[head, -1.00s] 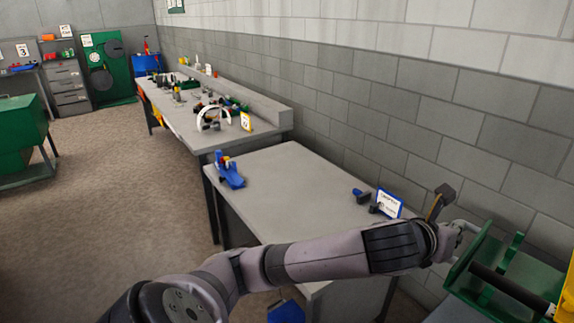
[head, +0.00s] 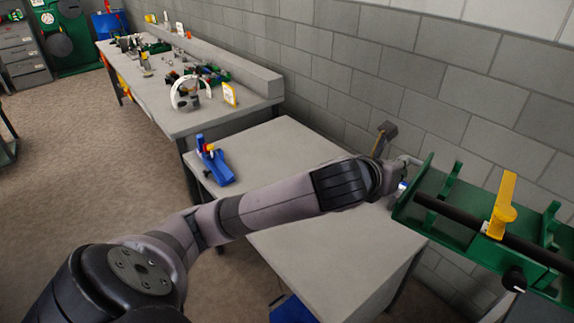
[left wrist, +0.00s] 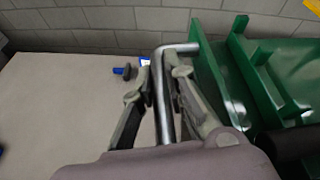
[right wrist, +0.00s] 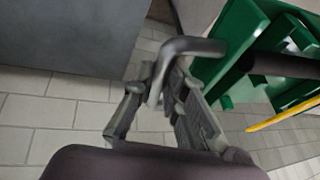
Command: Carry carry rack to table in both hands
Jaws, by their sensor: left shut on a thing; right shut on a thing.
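The green carry rack (head: 450,225) is at the right of the head view, with a black bar and a yellow part (head: 502,205) on it. My left gripper (left wrist: 165,80) is shut on the rack's metal handle at its left end. The rack's green side also shows in the left wrist view (left wrist: 215,75). My right gripper (right wrist: 160,90) is shut on the other metal handle, beside the green rack end (right wrist: 225,50). My right arm is not in the head view. The grey table (head: 300,255) lies left of the rack, behind and below my left arm.
A blue tool (head: 217,165) stands at the table's far left corner. A small blue and dark item (left wrist: 122,71) is near the wall. A longer bench (head: 185,118) with several items stands beyond. The block wall runs along the right. The table's middle looks clear.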

